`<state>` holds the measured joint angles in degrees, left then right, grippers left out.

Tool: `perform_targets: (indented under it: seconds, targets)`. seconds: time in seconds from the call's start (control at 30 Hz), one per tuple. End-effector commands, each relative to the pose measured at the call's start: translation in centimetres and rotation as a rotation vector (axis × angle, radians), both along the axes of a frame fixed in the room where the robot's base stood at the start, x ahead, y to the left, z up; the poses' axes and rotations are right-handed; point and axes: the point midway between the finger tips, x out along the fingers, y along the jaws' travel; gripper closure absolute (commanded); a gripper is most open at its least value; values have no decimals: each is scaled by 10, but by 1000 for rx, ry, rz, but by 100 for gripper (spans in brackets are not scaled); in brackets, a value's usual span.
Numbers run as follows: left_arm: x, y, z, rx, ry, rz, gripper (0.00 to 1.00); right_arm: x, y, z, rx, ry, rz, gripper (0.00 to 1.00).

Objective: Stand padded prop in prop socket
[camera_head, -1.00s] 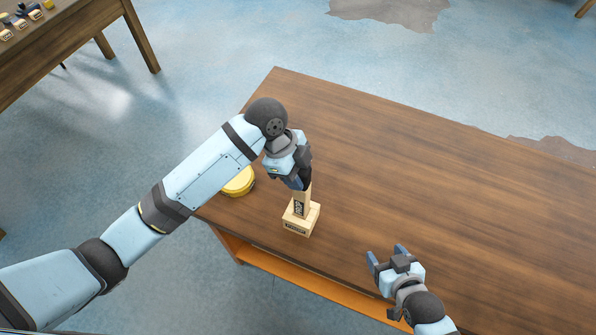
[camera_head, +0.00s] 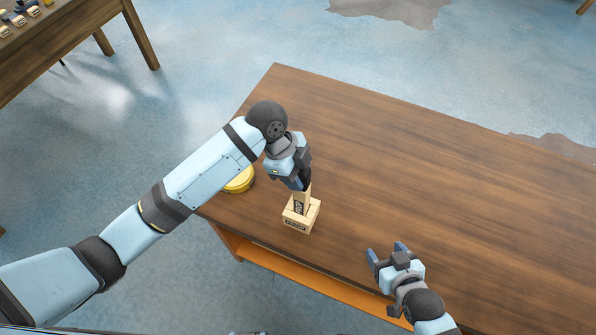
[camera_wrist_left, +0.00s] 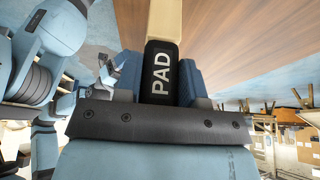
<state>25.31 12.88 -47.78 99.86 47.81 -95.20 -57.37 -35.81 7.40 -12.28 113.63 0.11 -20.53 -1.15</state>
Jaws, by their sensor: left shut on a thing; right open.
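In the left wrist view the prop's black end marked PAD (camera_wrist_left: 162,74) sits between the blue fingers. The prop socket (camera_head: 297,222) is a pale wooden block on the table's near left part. The prop stands roughly upright with its lower end inside the socket's opening; how deep it sits is hidden. My right gripper (camera_head: 388,254) is open and empty over the table's near edge, right of the socket.
A yellow round object (camera_head: 240,181) lies on the table's left edge, partly hidden behind my left arm. The wooden table (camera_head: 430,170) is clear to the right. Another table (camera_head: 75,30) with small items stands at upper left.

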Motion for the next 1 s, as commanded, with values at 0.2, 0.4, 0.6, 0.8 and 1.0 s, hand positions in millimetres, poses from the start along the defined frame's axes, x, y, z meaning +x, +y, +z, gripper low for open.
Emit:
perform_targets:
  seconds: [0.2,0.4,0.6,0.8,1.0]
  targets:
    - [0,0,-5,-1,0,0,94,0,0,-2,0,0,0,34]
    - [0,0,-8,-1,0,0,94,0,0,-3,0,0,0,34]
    - [0,0,-12,0,-1,0,94,0,0,-4,0,-1,0,34]
    - [0,0,-16,0,-1,0,94,1,0,-5,0,-1,0,34]
    - [0,0,-20,-1,0,0,94,1,0,-6,0,-1,0,34]
